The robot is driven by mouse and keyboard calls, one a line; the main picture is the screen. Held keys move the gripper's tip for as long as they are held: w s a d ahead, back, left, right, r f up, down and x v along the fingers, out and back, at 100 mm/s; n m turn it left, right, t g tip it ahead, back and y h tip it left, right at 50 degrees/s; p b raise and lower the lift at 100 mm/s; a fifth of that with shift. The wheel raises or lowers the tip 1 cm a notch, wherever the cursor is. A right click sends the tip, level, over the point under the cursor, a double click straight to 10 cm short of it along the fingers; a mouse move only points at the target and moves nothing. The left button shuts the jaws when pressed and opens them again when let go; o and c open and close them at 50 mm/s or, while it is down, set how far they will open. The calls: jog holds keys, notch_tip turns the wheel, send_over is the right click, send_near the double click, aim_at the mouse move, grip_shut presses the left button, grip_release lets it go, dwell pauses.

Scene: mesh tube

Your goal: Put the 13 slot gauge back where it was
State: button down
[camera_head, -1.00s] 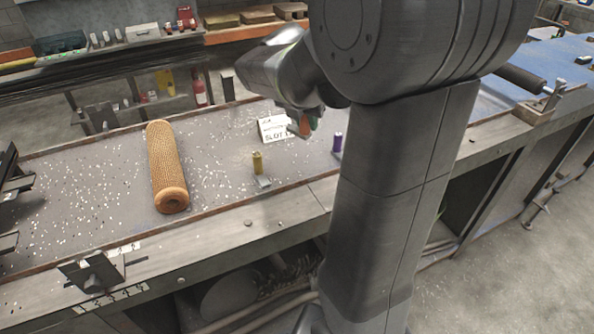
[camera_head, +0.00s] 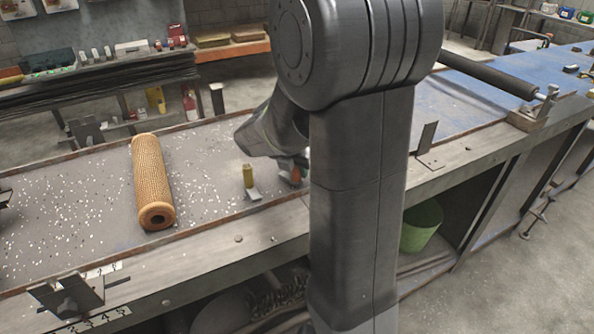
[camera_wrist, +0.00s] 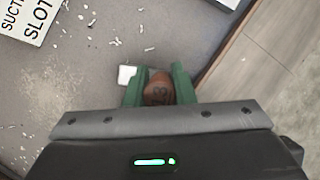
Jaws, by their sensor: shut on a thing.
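My gripper (camera_wrist: 158,88) is shut on a copper-coloured slot gauge (camera_wrist: 158,92), whose dark mark looks like 13. In the head view the copper gauge (camera_head: 291,178) shows just left of my arm, low over the bench, right of the yellow gauge (camera_head: 248,176). The yellow gauge stands upright with a pale metal foot (camera_head: 254,195) beside it. A pale square piece (camera_wrist: 126,74) lies beside my left finger in the wrist view. I cannot tell whether the held gauge touches the bench. My arm hides the bench behind it.
A tan mesh tube (camera_head: 153,182) lies on the chip-strewn bench at left. A white card reading SUCT and SLOT (camera_wrist: 29,20) lies at the wrist view's upper left. The bench's front rail (camera_head: 215,240) runs close by. A black roller (camera_head: 490,75) is at upper right.

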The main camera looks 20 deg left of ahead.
jog(key=shift+f, duration=0.3)
jog(key=c, duration=1.2)
grip_release()
jog(key=shift+c, duration=0.2)
jog(key=shift+s+r, duration=0.15)
jog(key=shift+r, duration=0.4)
jog(key=p+v, duration=0.1)
jog(key=v, duration=1)
jog(key=shift+s+f, duration=0.1)
